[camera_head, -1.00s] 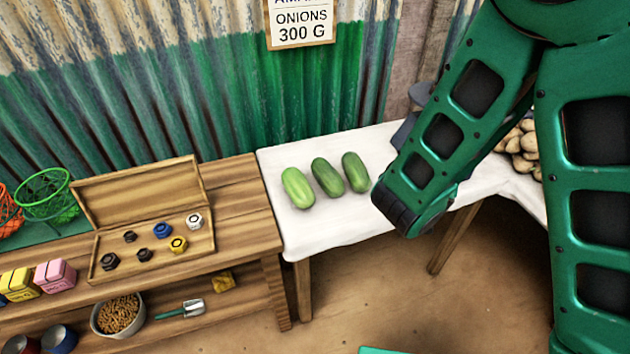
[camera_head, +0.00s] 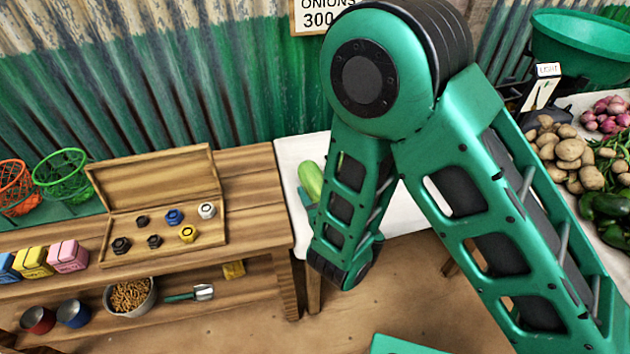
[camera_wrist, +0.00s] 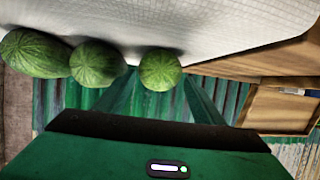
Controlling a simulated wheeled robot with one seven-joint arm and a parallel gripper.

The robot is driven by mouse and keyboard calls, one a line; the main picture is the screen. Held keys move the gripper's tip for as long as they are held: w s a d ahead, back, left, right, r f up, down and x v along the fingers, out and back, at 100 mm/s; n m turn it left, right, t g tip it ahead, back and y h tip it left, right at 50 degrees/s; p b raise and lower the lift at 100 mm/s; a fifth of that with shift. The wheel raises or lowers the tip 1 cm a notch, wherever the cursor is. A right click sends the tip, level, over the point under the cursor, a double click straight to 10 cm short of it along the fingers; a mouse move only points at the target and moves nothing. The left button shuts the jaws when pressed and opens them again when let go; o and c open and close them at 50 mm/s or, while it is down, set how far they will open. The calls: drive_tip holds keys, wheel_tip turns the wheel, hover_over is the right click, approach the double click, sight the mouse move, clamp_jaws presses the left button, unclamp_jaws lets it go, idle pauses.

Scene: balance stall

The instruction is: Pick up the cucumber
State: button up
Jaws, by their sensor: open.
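Three green cucumbers lie on the white-topped table (camera_head: 289,150). In the head view only the light green left cucumber (camera_head: 311,180) shows clearly; my arm hides the others. In the wrist view they lie side by side, seen end-on: a left one (camera_wrist: 35,53), a middle one (camera_wrist: 97,63) and a right one (camera_wrist: 160,68). My gripper (camera_wrist: 160,82) is open and empty. Its two green fingers flank the right cucumber in the wrist view; I cannot tell whether its end is inside the jaws. In the head view my arm mostly hides the gripper.
A wooden bench (camera_head: 250,180) with an open weight box (camera_head: 130,255) adjoins the table at left. A corrugated wall (camera_head: 240,100) stands behind. Potatoes (camera_head: 568,150), onions (camera_head: 605,115) and a green scale pan (camera_head: 580,45) are at right.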

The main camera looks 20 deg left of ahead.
sight(313, 181)
drive_tip(key=shift+x, duration=3.05)
drive_tip(key=shift+d, duration=0.1)
drive_tip(key=c, duration=1)
